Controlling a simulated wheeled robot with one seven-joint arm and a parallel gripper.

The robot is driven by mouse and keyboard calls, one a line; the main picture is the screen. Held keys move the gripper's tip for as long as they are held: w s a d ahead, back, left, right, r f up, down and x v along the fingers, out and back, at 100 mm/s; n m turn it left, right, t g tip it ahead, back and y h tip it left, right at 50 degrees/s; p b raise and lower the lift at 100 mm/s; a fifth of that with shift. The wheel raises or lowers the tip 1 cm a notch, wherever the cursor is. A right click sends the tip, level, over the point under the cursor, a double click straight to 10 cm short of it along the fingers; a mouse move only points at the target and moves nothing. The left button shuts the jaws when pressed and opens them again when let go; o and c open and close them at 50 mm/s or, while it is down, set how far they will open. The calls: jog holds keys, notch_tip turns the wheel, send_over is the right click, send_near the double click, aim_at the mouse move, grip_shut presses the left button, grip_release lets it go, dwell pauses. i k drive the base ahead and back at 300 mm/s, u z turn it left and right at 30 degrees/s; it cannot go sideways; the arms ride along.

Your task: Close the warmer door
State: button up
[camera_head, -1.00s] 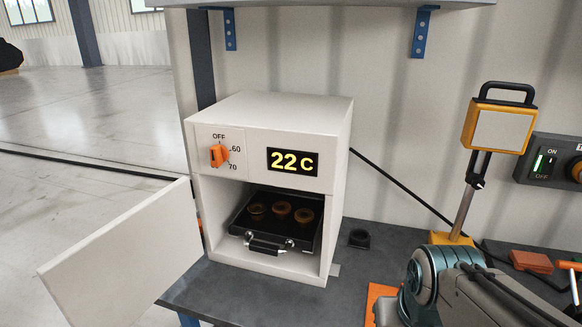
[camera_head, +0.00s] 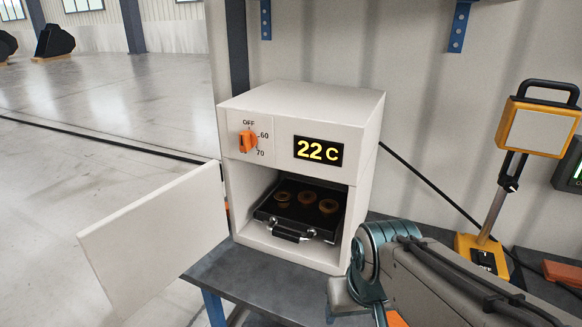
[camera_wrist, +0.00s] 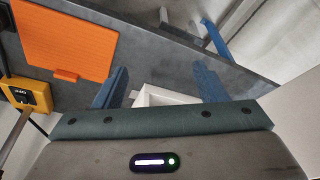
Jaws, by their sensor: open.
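The warmer (camera_head: 300,105) is a white box on the dark workbench, with its front opening uncovered. Its white door (camera_head: 155,240) stands wide open, swung out to the left from the left side of the opening. Inside, a black tray (camera_head: 268,212) with a handle carries several ring-shaped parts. My arm is at the lower right of the head view, overlapping the warmer's lower right corner. In the wrist view my gripper (camera_wrist: 160,86) has its two blue fingers spread apart, with nothing held. A white edge shows beyond them; I cannot tell which part it is.
An orange knob (camera_head: 248,141) is near OFF and the display (camera_head: 318,151) reads 22 C. A yellow-framed lamp-like stand (camera_head: 538,125) is at right. An orange mat (camera_wrist: 65,45) lies on the bench. Open floor lies left of the door.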

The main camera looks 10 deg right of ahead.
aim_at(137, 251)
jog(key=u, duration=0.5)
jog(key=k, duration=1.2)
jog(key=u, duration=1.2)
jog(key=i, duration=1.05)
jog(key=z, duration=0.85)
jog(key=i, duration=0.5)
jog(key=z, duration=0.5)
